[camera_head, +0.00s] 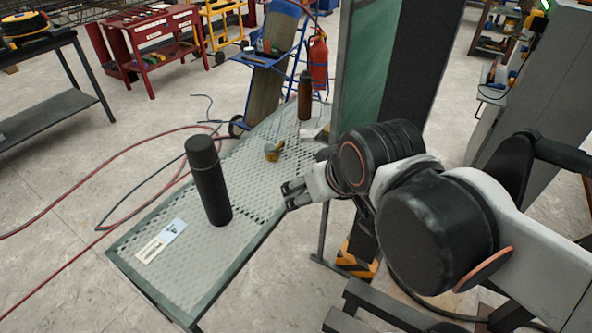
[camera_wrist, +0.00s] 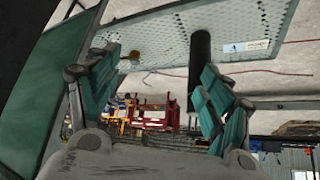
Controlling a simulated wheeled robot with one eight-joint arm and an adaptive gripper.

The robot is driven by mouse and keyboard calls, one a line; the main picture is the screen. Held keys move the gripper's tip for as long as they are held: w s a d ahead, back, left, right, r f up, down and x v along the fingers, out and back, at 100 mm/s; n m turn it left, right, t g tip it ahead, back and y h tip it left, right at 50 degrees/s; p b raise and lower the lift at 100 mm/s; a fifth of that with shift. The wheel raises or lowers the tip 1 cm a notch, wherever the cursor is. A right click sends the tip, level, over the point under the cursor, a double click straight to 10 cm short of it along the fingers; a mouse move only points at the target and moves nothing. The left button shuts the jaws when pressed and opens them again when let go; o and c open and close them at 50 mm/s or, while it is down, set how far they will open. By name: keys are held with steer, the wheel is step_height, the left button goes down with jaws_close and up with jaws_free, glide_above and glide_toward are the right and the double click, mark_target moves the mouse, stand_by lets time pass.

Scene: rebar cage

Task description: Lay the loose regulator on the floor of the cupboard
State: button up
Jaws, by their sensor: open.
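A small brass-yellow piece (camera_head: 272,152), which looks like the regulator, lies on the perforated table (camera_head: 185,215), right of its middle. It also shows small in the wrist view (camera_wrist: 132,55), near the left finger. My gripper (camera_head: 293,193) is over the table's near right edge, apart from that piece and nearer the camera. In the wrist view my gripper (camera_wrist: 160,65) has its teal fingers spread, with nothing held between them. A tall grey metal body (camera_head: 540,90) stands at the right. I cannot tell whether it is the cupboard; no cupboard floor shows.
A black flask (camera_head: 208,180) stands on the table left of my gripper; a brown bottle (camera_head: 305,95) stands at its far end. Labels (camera_head: 161,242) lie at the near left. A green panel (camera_head: 361,65) and dark post (camera_head: 415,80) rise beside my arm. Red hoses (camera_head: 105,160) cross the floor.

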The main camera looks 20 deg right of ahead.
steer(key=w+r+n+y+p, duration=0.1)
steer(key=w+y, duration=0.1)
steer(key=w, duration=1.4)
steer(key=w+d+f+n+t+y+p, duration=0.1)
steer(key=w+f, duration=0.2)
steer(key=w, duration=0.4)
steer(key=w+d+f+t, duration=0.1)
steer(key=w+d+f, duration=0.1)
steer(key=w, duration=0.5)
steer(key=w+d+f+n+t+y, duration=0.15)
steer(key=w+d+f, duration=0.35)
steer(key=w+f, duration=0.55)
steer(key=t, duration=0.2)
glide_toward(275, 151)
steer(key=shift+n, duration=0.25)
steer(key=x, duration=0.4)
steer(key=shift+a+b, duration=0.25)
steer(key=shift+b, duration=0.05)
steer(key=shift+b+x, duration=1.35)
steer(key=shift+x, duration=1.45)
steer(key=shift+r, duration=0.15)
